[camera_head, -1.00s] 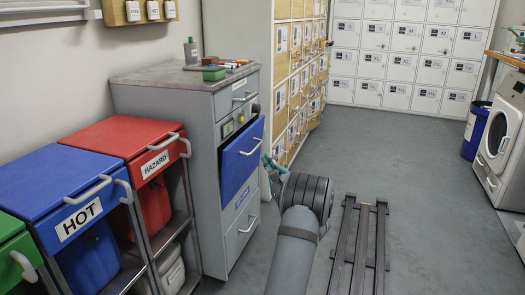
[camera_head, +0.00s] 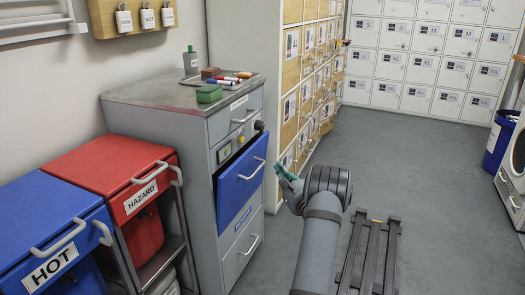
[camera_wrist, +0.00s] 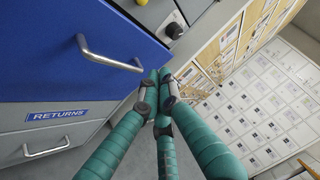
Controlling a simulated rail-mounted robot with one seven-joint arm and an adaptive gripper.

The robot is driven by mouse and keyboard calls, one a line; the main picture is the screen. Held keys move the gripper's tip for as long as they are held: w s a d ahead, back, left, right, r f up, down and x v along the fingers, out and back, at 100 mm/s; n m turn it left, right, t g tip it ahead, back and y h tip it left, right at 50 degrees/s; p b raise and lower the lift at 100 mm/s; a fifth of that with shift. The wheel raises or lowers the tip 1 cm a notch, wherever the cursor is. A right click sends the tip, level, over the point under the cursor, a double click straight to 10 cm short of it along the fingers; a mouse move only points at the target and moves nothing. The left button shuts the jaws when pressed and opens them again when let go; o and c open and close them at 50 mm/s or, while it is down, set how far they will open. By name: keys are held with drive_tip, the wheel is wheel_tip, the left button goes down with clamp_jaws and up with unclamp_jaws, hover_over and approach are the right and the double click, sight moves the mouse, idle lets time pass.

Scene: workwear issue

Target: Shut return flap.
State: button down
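The return flap (camera_head: 240,188) is a blue panel with a bar handle on the front of a grey cabinet. It stands tilted open, its top edge leaning out from the cabinet. In the wrist view the blue flap (camera_wrist: 60,60) fills the upper left, with its metal handle (camera_wrist: 105,58) and a RETURNS label (camera_wrist: 57,110) below. My gripper (camera_head: 283,172) is just right of the flap in the head view. In the wrist view its teal fingers (camera_wrist: 158,76) come together at the tips, with nothing seen between them, near the flap's right edge. I cannot tell whether they touch it.
Red HAZARD (camera_head: 108,172) and blue HOT (camera_head: 45,228) bins stand left of the cabinet. Markers and a green block (camera_head: 209,94) lie on the cabinet top. Wooden lockers (camera_head: 305,90) stand behind my gripper. Floor (camera_head: 400,165) to the right is open.

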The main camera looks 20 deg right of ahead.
approach(257, 145)
drive_tip(key=d, duration=0.2)
drive_tip(key=w, duration=0.1)
drive_tip(key=w+a+b, duration=0.1)
drive_tip(key=w, duration=0.1)
drive_tip(key=w+a, duration=0.1)
drive_tip(key=shift+w+a+r, duration=0.15)
drive_tip(key=shift+w+r, duration=0.1)
drive_tip(key=shift+w, duration=0.05)
